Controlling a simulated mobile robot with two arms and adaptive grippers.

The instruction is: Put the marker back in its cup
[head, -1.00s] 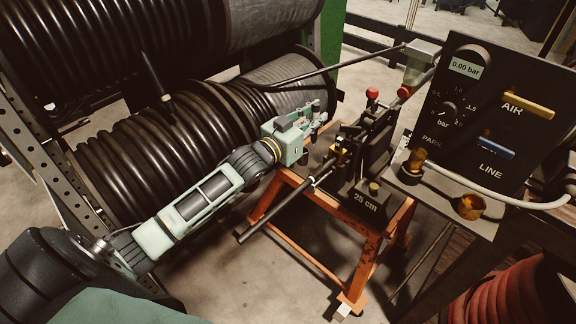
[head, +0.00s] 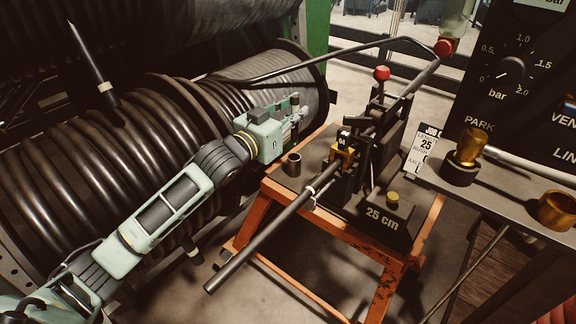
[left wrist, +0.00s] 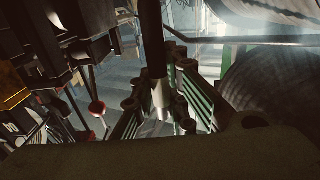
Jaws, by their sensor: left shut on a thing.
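A small dark cup (head: 291,164) stands on the orange-legged crimper stand, at its left end. My left gripper (head: 292,119) is just above and behind the cup in the head view, in front of the hose reel. In the left wrist view my gripper's fingers (left wrist: 160,105) are closed around a dark rod with a silvery end, which I take for the marker (left wrist: 156,45). In the head view the marker is mostly hidden by the gripper, so its tilt is unclear. The cup cannot be made out in the left wrist view. My right gripper is not in view.
The crimper (head: 370,170) with its red-knobbed lever and a long black hose (head: 260,238) stands right of the cup. A control panel (head: 520,75) and brass fittings (head: 470,145) are farther right. A pointed black rod (head: 90,58) shows before the reels.

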